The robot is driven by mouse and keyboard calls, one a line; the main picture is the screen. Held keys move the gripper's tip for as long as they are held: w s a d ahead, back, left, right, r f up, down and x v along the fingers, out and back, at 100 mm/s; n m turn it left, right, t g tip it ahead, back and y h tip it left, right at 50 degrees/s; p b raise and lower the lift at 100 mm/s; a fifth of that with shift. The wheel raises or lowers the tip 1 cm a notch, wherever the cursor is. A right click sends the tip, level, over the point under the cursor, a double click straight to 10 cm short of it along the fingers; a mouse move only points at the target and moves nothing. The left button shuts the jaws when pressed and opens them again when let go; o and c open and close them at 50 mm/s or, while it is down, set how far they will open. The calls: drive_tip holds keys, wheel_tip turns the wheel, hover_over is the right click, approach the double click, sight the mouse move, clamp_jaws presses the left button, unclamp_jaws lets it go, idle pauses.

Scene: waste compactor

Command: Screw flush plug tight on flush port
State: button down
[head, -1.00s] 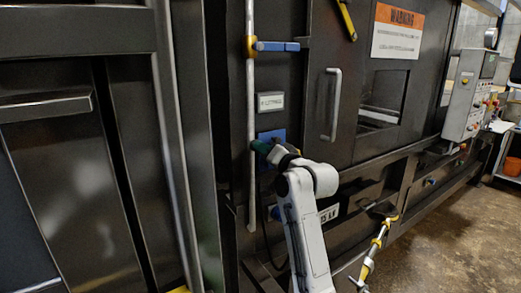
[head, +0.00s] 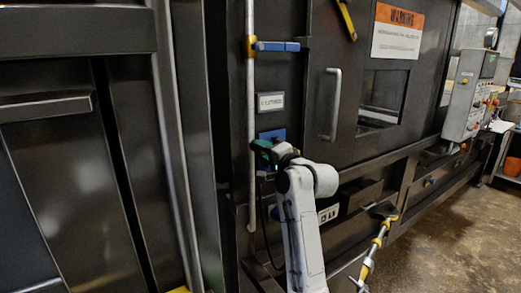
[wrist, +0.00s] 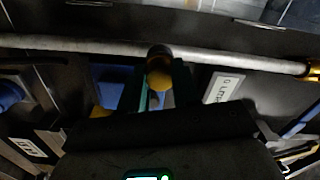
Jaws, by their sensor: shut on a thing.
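My gripper (head: 260,150) is at the vertical grey pipe (head: 251,100), in front of a blue part on the dark panel. In the wrist view its teal fingers (wrist: 160,92) are shut on a round yellow piece, which looks like the flush plug (wrist: 160,76). The plug is in line with a dark brownish fitting (wrist: 158,51) on the pipe, apparently the flush port. They look touching or nearly so; I cannot tell how far the plug is threaded in. In the head view my gripper hides both.
A yellow pipe clamp (head: 250,46) and a blue lever (head: 278,46) are above. A white label (head: 271,102) and a door handle (head: 332,104) are to the right. A yellow-jointed bar (head: 376,246) stands at lower right. Open floor (head: 440,240) lies at the right.

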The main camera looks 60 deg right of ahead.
drive_tip(key=c, duration=0.7)
unclamp_jaws()
drive_tip(key=shift+c, duration=0.2)
drive_tip(key=shift+c, duration=0.4)
drive_tip(key=n+b, duration=0.6)
drive_tip(key=n, duration=1.4)
drive_tip(key=shift+n, duration=0.4)
drive_tip(key=shift+c, duration=0.3)
